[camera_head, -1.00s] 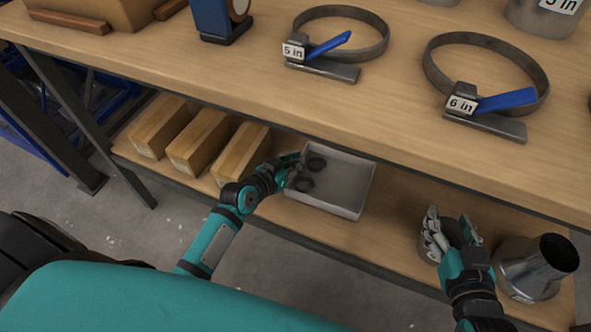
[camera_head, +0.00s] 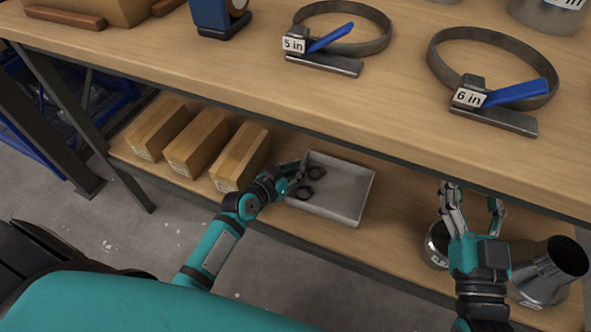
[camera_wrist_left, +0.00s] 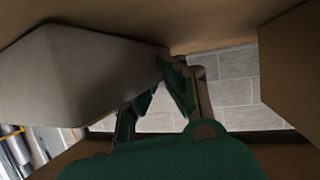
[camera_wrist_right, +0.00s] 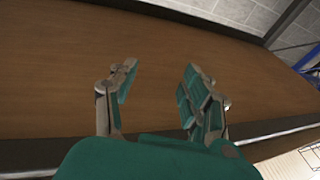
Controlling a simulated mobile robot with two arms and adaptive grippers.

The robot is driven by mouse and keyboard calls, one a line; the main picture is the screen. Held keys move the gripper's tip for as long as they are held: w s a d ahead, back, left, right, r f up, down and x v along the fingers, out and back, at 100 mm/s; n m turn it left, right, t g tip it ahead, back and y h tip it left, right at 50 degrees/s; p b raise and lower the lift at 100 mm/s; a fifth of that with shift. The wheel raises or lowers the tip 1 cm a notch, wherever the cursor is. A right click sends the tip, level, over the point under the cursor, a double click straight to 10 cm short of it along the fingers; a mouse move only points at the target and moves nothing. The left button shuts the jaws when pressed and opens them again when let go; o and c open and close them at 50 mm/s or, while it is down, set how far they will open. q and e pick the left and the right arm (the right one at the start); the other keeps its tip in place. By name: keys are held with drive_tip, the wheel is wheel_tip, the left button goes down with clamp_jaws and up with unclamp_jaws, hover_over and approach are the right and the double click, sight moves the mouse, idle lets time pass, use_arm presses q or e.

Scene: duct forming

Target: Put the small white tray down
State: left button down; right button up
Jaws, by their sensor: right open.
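The small white tray (camera_head: 350,195) is at the lower shelf, right of the wooden blocks, with dark rings (camera_head: 316,173) inside at its left end. My left gripper (camera_head: 293,176) is at the tray's left edge. In the left wrist view its fingers (camera_wrist_left: 160,88) close in on the edge of the pale tray (camera_wrist_left: 75,75). Whether the tray's base touches the shelf is hard to tell. My right gripper (camera_head: 472,197) is open, its fingers spread. In the right wrist view the space between its fingers (camera_wrist_right: 158,82) is empty, with brown wood beyond.
Several wooden blocks (camera_head: 197,146) stand left of the tray. A metal cone piece (camera_head: 551,274) and a partly hidden metal ring or can (camera_head: 436,246) are near my right gripper. The upper tabletop (camera_head: 220,75) overhangs the lower shelf and carries the 5 in and 6 in clamps.

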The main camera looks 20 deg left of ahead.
use_arm(q)
drive_tip(key=c, duration=1.5)
unclamp_jaws()
drive_tip(key=p+v, duration=0.2)
drive_tip(key=v, duration=0.4)
drive_tip(key=p+v, duration=0.1)
drive_tip(key=v, duration=0.4)
drive_tip(key=shift+s+r, duration=0.15)
drive_tip(key=shift+s, duration=0.2)
drive_tip(key=shift+g+y, duration=0.8)
drive_tip(key=shift+g, duration=0.1)
drive_tip(key=s+d+r, duration=0.2)
drive_tip(key=r, duration=0.1)
drive_tip(key=s+d+r, duration=0.2)
drive_tip(key=r, duration=0.2)
drive_tip(key=s+d+r, duration=0.2)
drive_tip(key=r, duration=0.1)
drive_tip(key=shift+d+r, duration=0.15)
drive_tip(key=shift+d, duration=0.25)
use_arm(e)
drive_tip(key=s+d+f+g+h, duration=0.1)
drive_tip(key=s+f+g, duration=0.1)
drive_tip(key=f+g, duration=0.2)
drive_tip(key=s+d+f+g+h, duration=0.1)
drive_tip(key=s+d+f+g, duration=0.1)
drive_tip(key=f+g, duration=0.3)
wheel_tip(320, 180, down, 4)
drive_tip(key=shift+f+h, duration=0.25)
drive_tip(key=shift+h, duration=0.15)
